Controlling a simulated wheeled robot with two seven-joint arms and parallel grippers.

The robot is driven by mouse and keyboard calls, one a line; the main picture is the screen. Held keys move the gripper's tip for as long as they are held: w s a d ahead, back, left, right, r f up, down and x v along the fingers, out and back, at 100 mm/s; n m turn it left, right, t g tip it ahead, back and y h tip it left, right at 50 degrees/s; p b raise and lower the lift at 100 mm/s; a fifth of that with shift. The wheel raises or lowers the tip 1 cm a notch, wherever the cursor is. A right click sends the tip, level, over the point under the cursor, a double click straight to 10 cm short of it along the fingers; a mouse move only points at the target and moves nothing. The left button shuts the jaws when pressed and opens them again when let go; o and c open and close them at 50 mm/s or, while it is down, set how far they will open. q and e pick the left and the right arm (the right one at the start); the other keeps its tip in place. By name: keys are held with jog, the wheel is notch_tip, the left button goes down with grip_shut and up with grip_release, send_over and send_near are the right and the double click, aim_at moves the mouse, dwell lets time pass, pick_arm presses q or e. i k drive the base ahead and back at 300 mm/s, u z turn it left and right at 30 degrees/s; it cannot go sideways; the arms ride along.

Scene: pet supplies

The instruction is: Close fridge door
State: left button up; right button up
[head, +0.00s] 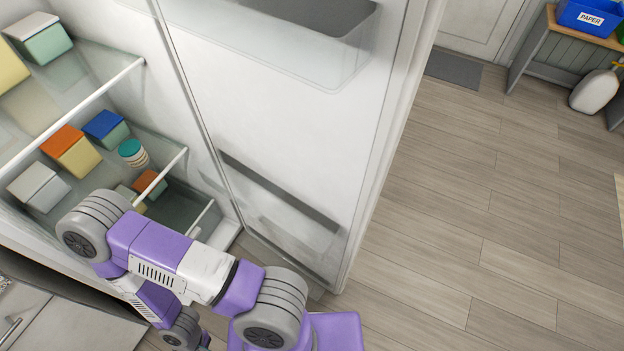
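The fridge door (290,130) stands open, with its inner face towards me and a clear bin (280,45) at its top. Lower on it is a grey-edged shelf (280,190). The fridge interior lies to the left, with glass shelves (85,85) holding several coloured containers. One purple and white arm of mine reaches in from the bottom across the lower fridge and the door's lower left. I cannot tell whether it touches them. Its gripper does not show, and neither does my other arm.
Grey wood floor (480,200) is clear to the right of the door. A light cabinet (70,325) stands at the lower left.

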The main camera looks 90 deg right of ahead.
aim_at(302, 108)
jog(key=k, duration=1.5)
jog(key=u, duration=1.05)
jog(key=k, duration=1.15)
jog(key=z, duration=2.05)
jog(key=i, duration=0.85)
